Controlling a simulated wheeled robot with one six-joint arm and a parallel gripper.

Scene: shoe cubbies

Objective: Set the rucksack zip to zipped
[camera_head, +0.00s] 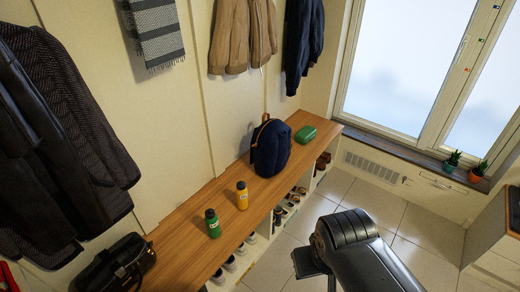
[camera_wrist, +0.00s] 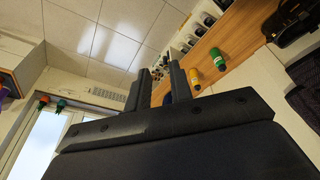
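The dark blue rucksack (camera_head: 271,147) stands upright on the wooden bench top against the wall, with an orange-brown loop at its top. Its zip is too small to make out. My gripper (camera_wrist: 160,82) shows in the wrist view with its two dark fingers apart and nothing held between them. A small dark blue patch shows low between the fingers, perhaps the rucksack, mostly hidden. In the head view my arm is at the lower right, over the floor, well apart from the rucksack.
On the bench (camera_head: 180,232) stand an orange bottle (camera_head: 242,196), a green bottle (camera_head: 213,224), a green case (camera_head: 305,134) and a black bag (camera_head: 116,262). Shoes fill cubbies below. Coats hang above. Potted plants (camera_head: 478,172) stand on the sill. The tiled floor before the bench is clear.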

